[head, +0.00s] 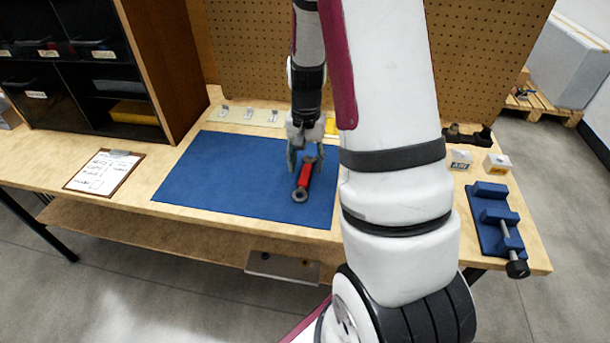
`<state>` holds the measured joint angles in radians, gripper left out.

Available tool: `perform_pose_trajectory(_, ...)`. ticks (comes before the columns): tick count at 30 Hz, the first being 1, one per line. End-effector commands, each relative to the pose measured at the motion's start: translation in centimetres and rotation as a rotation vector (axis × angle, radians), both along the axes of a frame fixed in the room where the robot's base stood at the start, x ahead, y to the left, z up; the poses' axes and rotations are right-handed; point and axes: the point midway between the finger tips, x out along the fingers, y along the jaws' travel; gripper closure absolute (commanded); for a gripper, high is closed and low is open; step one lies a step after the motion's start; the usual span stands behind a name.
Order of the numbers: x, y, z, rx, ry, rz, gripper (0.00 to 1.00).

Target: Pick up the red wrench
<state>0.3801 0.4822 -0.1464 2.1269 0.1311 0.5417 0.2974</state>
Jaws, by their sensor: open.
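The red wrench (304,177) lies on the blue mat (230,178), with its dark ring end toward the front edge of the bench. My gripper (306,165) is over the far part of the wrench, pointing down, with a finger on each side of it. The jaws are open. The far end of the wrench is partly hidden by the gripper. From this view I cannot tell whether the fingers touch the wrench or the mat.
A clipboard (104,172) lies left of the mat. A blue vise (496,222) and small labelled blocks (460,159) are at the right. A pegboard (250,50) stands behind the bench, and a dark shelf unit (170,75) at the back left. The mat's left part is clear.

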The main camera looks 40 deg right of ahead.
Motion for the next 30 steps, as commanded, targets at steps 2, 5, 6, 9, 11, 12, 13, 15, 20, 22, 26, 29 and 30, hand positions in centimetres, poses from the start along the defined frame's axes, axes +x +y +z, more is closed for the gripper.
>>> perform_pose_trajectory(2, 0.0, 0.1, -1.3, 0.002, 0.003, -0.001, 0.55)
perform_pose_trajectory(5, 0.1, 0.1, -2.3, 0.001, 0.001, 0.0, 0.55)
perform_pose_trajectory(6, 0.1, 0.1, -2.5, 0.001, 0.001, 0.0, 0.55)
perform_pose_trajectory(9, 0.1, 0.1, -2.8, 0.001, -0.001, 0.0, 0.55)
perform_pose_trajectory(11, 0.1, 0.1, -2.7, 0.0, -0.001, 0.0, 0.55)
perform_pose_trajectory(12, 0.1, 0.1, -2.7, 0.0, -0.001, 0.001, 0.55)
perform_pose_trajectory(13, 0.1, 0.1, -2.7, 0.0, -0.001, 0.001, 0.55)
perform_pose_trajectory(15, 0.1, 0.1, -2.7, 0.0, -0.001, 0.001, 0.62)
perform_pose_trajectory(20, 0.1, 0.1, -2.7, 0.0, -0.001, 0.001, 0.98)
perform_pose_trajectory(22, 0.1, 0.1, -2.7, 0.0, -0.001, 0.001, 1.0)
perform_pose_trajectory(26, 0.1, 0.0, -2.7, 0.0, -0.001, 0.001, 1.0)
perform_pose_trajectory(29, 0.1, 0.0, -2.7, 0.0, -0.001, 0.001, 1.0)
perform_pose_trajectory(30, 0.1, 0.1, -2.6, 0.0, -0.001, 0.001, 1.0)
